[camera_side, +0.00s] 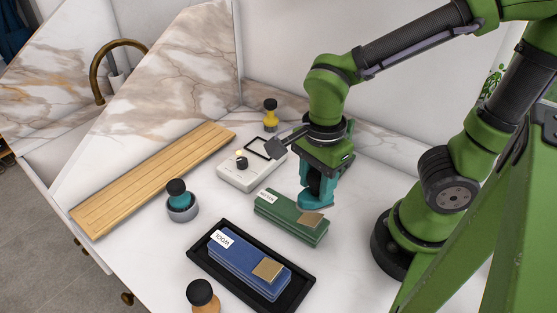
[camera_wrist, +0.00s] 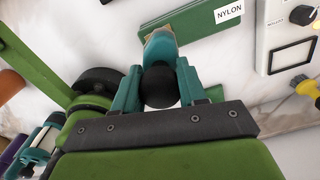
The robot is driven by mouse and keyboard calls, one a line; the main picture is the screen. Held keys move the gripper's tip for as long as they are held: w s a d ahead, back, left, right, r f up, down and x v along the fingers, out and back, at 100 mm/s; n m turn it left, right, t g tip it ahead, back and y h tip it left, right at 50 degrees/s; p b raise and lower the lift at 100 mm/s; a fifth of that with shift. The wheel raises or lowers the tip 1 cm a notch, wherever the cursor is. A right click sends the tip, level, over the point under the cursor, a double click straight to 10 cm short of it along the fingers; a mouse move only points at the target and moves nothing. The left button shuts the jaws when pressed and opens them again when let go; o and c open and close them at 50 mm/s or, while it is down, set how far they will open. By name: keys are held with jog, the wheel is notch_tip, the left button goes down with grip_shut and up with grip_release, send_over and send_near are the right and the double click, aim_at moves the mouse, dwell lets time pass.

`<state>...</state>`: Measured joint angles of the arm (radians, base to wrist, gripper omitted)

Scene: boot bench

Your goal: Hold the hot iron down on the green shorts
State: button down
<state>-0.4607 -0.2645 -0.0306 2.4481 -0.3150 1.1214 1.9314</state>
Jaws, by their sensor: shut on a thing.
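The green shorts (camera_side: 285,219) lie as a folded stack with a white NYLON label and a tan patch at the right end. They also show at the top of the wrist view (camera_wrist: 205,22). My gripper (camera_side: 318,184) is shut on the black knob (camera_wrist: 159,87) of a teal iron (camera_wrist: 158,46). In the side view the iron's base (camera_side: 314,201) is just behind the shorts' right end, near the tan patch. In the wrist view its tip overlaps the patch's edge. I cannot tell whether it touches the cloth.
A blue folded stack (camera_side: 238,259) labelled WOOL lies on a black tray (camera_side: 212,276) in front. A white control box (camera_side: 240,178) is behind the shorts. Black-knobbed yellow (camera_side: 270,122), teal (camera_side: 178,198) and orange (camera_side: 203,305) pieces stand around. A wooden board (camera_side: 150,180) lies at left.

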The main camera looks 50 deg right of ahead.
aim_at(314, 193)
jog(key=shift+w+f, duration=0.1)
jog(key=shift+f, duration=2.1)
jog(key=shift+f, duration=0.85)
dwell(4.9)
